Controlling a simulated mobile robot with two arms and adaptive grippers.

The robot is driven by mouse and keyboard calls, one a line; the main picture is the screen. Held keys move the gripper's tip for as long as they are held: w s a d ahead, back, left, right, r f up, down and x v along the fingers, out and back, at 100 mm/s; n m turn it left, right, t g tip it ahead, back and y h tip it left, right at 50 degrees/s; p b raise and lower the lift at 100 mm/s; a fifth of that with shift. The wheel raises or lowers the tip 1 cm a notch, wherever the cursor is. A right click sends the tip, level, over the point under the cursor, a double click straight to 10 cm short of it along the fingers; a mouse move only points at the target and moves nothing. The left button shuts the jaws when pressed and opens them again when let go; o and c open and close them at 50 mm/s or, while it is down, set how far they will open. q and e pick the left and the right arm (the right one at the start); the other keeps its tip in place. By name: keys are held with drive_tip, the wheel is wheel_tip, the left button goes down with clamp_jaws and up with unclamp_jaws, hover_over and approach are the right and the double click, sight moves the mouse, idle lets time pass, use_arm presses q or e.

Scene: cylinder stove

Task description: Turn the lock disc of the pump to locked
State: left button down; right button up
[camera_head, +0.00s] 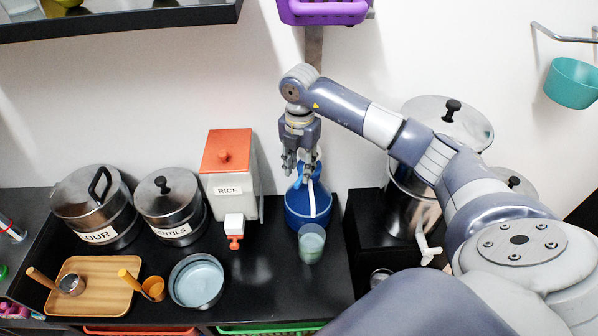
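The pump is a blue bottle (307,207) standing upright near the right end of the black counter, with a white spout pointing down its front. My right gripper (301,168) points down from above at the top of the bottle. Its fingers are on either side of the pump's top, slightly apart. They cover most of the pump's head, so the lock disc does not show clearly, and I cannot tell whether the fingers touch it. A clear cup (311,243) with pale contents stands right in front of the bottle, below the spout. My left gripper is not in view.
A rice dispenser (231,180) stands left of the bottle, with two steel pots (171,207) beyond. A pan (196,281) and a wooden tray (90,285) lie in front. Large steel vessels (447,122) stand to the right. A purple basket (325,10) hangs above.

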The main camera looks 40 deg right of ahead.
sight(299, 180)
wheel_tip(299, 180, down, 3)
drive_tip(key=shift+w+r+p, duration=0.1)
drive_tip(key=shift+w+p, duration=0.05)
drive_tip(key=shift+p, duration=0.15)
drive_tip(key=shift+f, duration=0.6)
clamp_jaws()
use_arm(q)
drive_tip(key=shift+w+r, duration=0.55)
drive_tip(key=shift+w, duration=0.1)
